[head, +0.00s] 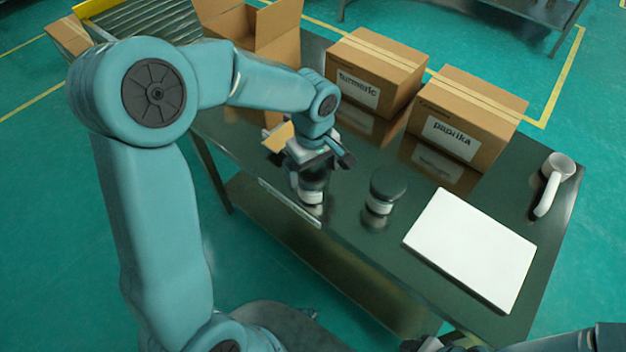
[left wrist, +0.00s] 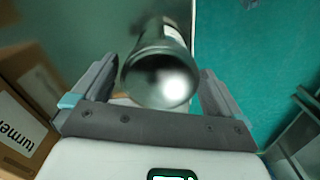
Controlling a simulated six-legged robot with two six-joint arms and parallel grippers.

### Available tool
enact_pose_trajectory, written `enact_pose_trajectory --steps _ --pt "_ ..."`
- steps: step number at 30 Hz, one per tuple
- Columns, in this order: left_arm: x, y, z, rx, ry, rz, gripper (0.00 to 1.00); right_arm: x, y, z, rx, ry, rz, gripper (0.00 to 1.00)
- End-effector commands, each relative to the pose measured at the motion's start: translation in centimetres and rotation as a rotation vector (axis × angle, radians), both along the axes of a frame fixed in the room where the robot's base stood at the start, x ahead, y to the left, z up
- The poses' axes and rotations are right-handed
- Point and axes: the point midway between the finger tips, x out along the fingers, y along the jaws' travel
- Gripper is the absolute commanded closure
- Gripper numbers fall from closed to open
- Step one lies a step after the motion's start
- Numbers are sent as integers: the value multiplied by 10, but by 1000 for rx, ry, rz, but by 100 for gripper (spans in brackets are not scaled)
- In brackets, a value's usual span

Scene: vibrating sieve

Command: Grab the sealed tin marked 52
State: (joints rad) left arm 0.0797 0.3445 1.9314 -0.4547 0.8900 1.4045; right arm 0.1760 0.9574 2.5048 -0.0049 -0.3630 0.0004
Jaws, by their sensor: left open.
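A tin with a dark lid and a pale label band (head: 313,196) stands near the front edge of the table, under my left gripper (head: 314,168). My left gripper is open and points down over this tin. In the left wrist view the tin's shiny round lid (left wrist: 160,78) lies between the two spread fingers (left wrist: 155,95), with no clear grip on it. A second tin (head: 381,190) with a dark lid and pale label stands apart to its right. No number is readable on either tin. Part of my right gripper (head: 432,344) shows at the bottom edge, mostly cut off.
Closed cartons marked turmeric (head: 358,92) and paprika (head: 450,135) stand behind the tins. An open carton (head: 279,38) is at the back left, near a roller conveyor (head: 150,22). A white board (head: 470,248) and a white handled object (head: 552,180) lie on the right.

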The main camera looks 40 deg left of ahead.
Motion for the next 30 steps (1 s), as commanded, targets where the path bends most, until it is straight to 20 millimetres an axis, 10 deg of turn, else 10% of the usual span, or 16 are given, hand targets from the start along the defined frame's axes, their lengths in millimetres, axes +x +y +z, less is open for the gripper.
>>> enact_pose_trajectory --steps 10,15,17,30 --pt "0 0 -12 0 -1 0 0 0 0 -1 0 0 0 57" --pt "0 0 -12 0 0 0 55 0 0 -1 0 0 0 57" --pt "0 0 -11 0 -1 0 63 0 0 -1 0 0 0 57" --pt "1 0 10 0 -5 1 63 0 0 2 0 0 0 57"
